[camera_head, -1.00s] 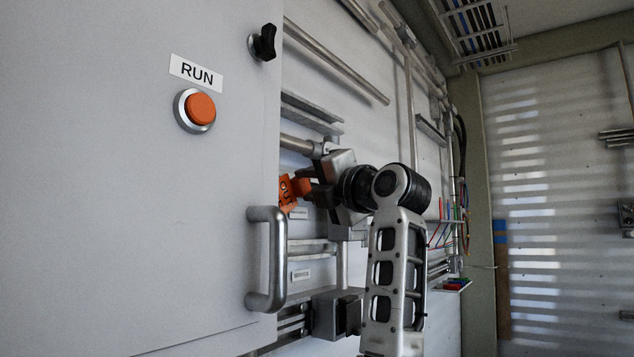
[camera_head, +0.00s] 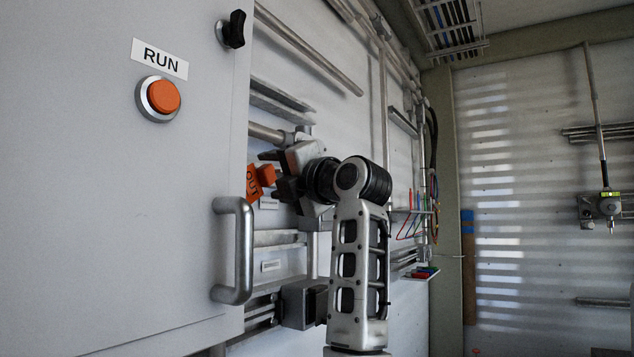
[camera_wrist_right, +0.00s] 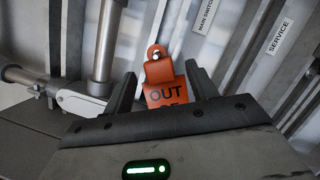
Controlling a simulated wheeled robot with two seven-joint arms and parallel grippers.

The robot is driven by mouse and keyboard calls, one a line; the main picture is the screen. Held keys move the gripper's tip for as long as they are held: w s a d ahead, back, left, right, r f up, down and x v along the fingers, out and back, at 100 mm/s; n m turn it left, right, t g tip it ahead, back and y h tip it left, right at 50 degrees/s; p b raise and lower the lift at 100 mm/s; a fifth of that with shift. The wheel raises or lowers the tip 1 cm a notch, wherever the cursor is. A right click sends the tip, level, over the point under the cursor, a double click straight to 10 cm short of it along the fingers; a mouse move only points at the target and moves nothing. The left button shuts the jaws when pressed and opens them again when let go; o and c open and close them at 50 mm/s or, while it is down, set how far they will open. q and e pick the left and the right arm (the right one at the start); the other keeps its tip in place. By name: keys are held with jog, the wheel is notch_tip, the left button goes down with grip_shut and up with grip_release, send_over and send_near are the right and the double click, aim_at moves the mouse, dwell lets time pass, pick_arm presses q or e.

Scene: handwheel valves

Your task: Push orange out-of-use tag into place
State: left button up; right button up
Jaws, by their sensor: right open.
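The orange tag (camera_head: 258,181), lettered "OUT", hangs by the wall fittings just right of the cabinet's edge. My right gripper (camera_head: 274,173) is open, with its fingertips close to the tag. In the right wrist view the tag (camera_wrist_right: 164,83) shows between the two spread fingers, with clear gaps on both sides. A hole shows in its top tab, and its lower lettering is hidden behind the gripper body. I cannot tell how fully it is seated. My left gripper is not in view.
A grey cabinet with a RUN label (camera_head: 160,59), an orange button (camera_head: 163,97) and a protruding handle (camera_head: 234,250) stands at left. Pipes (camera_head: 308,50) run along the wall. Labels "MAIN SWITCH" (camera_wrist_right: 207,15) and "SERVICE" (camera_wrist_right: 280,35) show in the wrist view.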

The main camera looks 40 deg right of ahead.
jog(key=s+d+f+b, duration=0.2)
jog(key=s+b, duration=0.2)
jog(key=s, duration=1.1)
jog(key=shift+f, duration=0.2)
